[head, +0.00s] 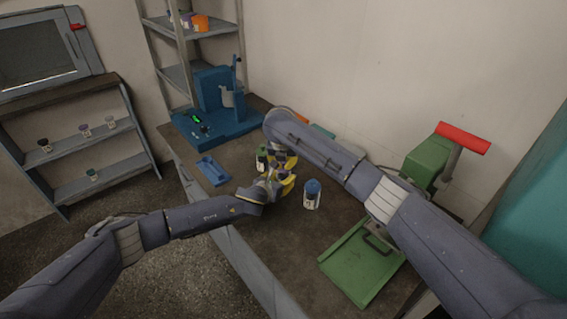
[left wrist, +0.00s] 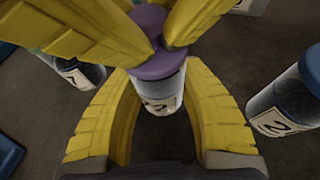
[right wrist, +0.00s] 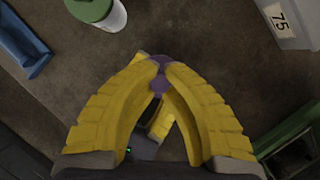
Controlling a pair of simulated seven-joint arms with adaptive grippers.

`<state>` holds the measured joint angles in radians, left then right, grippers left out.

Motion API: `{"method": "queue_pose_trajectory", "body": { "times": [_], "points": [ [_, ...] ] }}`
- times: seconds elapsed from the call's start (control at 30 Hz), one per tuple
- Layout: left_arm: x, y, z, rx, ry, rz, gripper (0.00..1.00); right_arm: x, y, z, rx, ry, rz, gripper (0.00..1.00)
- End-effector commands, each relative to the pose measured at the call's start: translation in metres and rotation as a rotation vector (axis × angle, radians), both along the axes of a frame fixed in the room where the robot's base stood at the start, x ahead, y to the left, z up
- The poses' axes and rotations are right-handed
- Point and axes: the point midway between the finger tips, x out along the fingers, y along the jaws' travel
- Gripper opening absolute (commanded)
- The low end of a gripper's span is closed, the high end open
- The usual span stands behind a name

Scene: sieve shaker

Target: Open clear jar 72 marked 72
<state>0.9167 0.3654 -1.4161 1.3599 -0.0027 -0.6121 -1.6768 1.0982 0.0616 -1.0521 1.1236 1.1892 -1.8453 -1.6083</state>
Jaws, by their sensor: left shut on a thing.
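A clear jar with a purple lid (left wrist: 150,60) stands between the yellow fingers of my left gripper (left wrist: 158,115). Its white label (left wrist: 162,104) shows a 2; the rest of the number is hard to read. The left gripper is shut around the jar body. My right gripper (right wrist: 160,68) comes from above, its fingertips close together at the purple lid (right wrist: 159,86). The fingers cover much of the lid, so I cannot tell whether they grip it. In the head view both grippers meet over the table, and the jar is mostly hidden.
A blue-capped jar (head: 312,194) stands just right of the grippers, and a green-capped jar (head: 262,158) close behind left. A blue tray (head: 213,171) lies at left. A blue machine (head: 215,110) stands at the back, a green press (head: 428,160) at right.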

Motion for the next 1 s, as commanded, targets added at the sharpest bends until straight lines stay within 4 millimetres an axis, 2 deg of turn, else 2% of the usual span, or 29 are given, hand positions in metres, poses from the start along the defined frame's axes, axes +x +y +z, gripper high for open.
{"method": "queue_pose_trajectory", "body": {
  "times": [0.47,1.0],
  "points": [
    [-0.001,0.001,-0.003,0.002,0.005,0.0,0.0,0.0,0.0,0.003,0.0,-0.001,0.0,0.0],
    [-0.001,0.001,-0.003,0.002,0.005,0.0,0.0,0.0,0.0,0.018,0.0,0.0,0.0,0.0]
  ]
}}
